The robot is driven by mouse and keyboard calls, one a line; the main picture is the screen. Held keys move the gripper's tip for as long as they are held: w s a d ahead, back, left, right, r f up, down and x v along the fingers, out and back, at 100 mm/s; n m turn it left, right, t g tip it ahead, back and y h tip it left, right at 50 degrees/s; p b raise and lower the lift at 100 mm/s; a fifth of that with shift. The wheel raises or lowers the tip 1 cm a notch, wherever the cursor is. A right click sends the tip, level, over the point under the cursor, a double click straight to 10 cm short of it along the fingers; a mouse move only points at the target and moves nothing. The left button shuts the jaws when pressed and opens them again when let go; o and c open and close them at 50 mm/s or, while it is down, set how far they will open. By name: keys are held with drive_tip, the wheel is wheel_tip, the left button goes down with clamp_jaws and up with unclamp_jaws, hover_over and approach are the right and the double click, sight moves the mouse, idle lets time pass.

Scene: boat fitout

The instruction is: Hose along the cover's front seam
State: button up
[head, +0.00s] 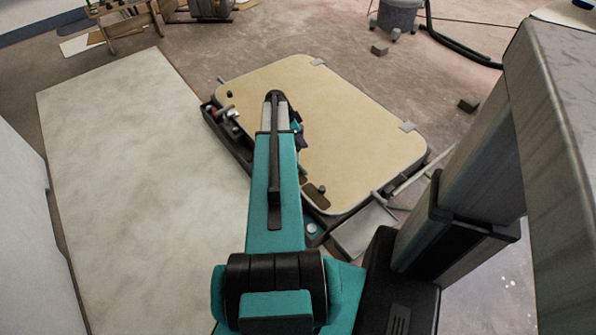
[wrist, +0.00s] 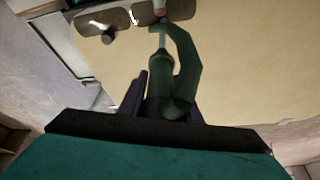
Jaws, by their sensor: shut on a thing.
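The cover (head: 350,120) is a large beige panel with rounded corners, lying flat on a dark frame; it also fills much of the wrist view (wrist: 250,60). Its near-left edge runs beside a dark strip, and my arm hides the middle of that edge. My gripper (wrist: 166,92) is shut on a dark green, curved, nozzle-like tool (wrist: 186,70) with a slim pale tip. The tip points to the top of the wrist view, close to brown rounded pads; contact cannot be told. In the head view my gripper (head: 299,136) is mostly hidden by my arm.
A brown pad with a dark knob (head: 316,192) sits at the cover's near corner. Small fittings (head: 228,113) stand at its left edge. A wide pale panel (head: 140,190) lies left. A grey vacuum (head: 398,15) with a black hose stands at the back. Small blocks lie on the floor.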

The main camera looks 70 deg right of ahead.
drive_tip(key=shift+w+r, duration=0.1)
drive_tip(key=shift+w, duration=0.05)
drive_tip(key=w+a+r+n+t, duration=0.2)
drive_tip(key=w+a+r+n, duration=0.2)
drive_tip(key=w+a+r, duration=0.55)
drive_tip(key=w+a+r+n+t+h, duration=0.1)
drive_tip(key=w+a+r+n, duration=0.35)
drive_tip(key=w, duration=1.05)
drive_tip(key=w+a+r+n+t, duration=0.2)
drive_tip(key=w+a+r+n, duration=0.25)
drive_tip(key=w+a, duration=0.7)
drive_tip(key=w+a+r+n+t, duration=0.1)
drive_tip(key=w+a+r+n, duration=0.25)
drive_tip(key=a, duration=0.25)
drive_tip(key=w+a+r+n+y, duration=0.1)
drive_tip(key=w+a+r+n, duration=0.15)
drive_tip(key=w+a, duration=0.35)
drive_tip(key=w+a+r+n+t, duration=0.1)
drive_tip(key=w+a+r+n, duration=0.15)
drive_tip(key=a, duration=0.45)
drive_tip(key=w+a+r+n+y, duration=0.1)
drive_tip(key=a+r+n, duration=0.2)
drive_tip(key=a, duration=0.8)
drive_tip(key=w+a+r+n+t+y, duration=0.1)
drive_tip(key=a+r, duration=0.5)
drive_tip(key=a, duration=0.6)
drive_tip(key=shift+a+r+n+y, duration=0.25)
drive_tip(key=shift+n+y, duration=0.35)
drive_tip(key=shift+n, duration=0.65)
drive_tip(key=shift+w, duration=0.2)
